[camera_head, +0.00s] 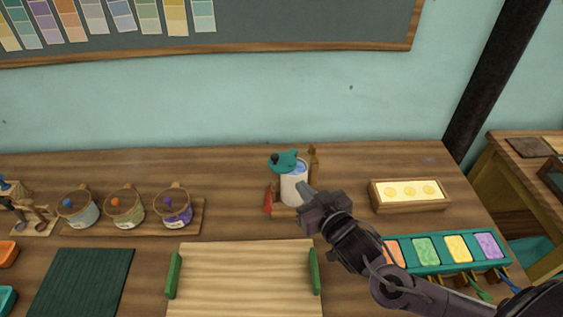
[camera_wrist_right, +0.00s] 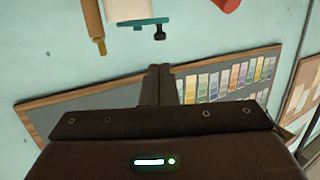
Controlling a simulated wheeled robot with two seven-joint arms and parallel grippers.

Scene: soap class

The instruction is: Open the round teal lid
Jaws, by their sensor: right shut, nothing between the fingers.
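The round teal lid (camera_head: 283,162) with a dark knob is at the upper left of a white jar (camera_head: 293,190). It looks tilted up off the mouth, and blue shows inside the jar to its right. My right gripper (camera_head: 303,188) is shut and empty, its tips in front of the jar's right side; whether they touch is unclear. In the right wrist view the shut fingers (camera_wrist_right: 155,85) point toward the wall, with the lid (camera_wrist_right: 142,22) and part of the jar (camera_wrist_right: 125,8) at the top edge. My left gripper is not in view.
The jar stands on a small wooden stand with a red piece (camera_head: 268,200) at left and a wooden post (camera_head: 314,158) behind. A wooden board with green handles (camera_head: 245,280) lies in front. Three small pots stand left; a tray of yellow rounds (camera_head: 409,207) and a color palette stand right.

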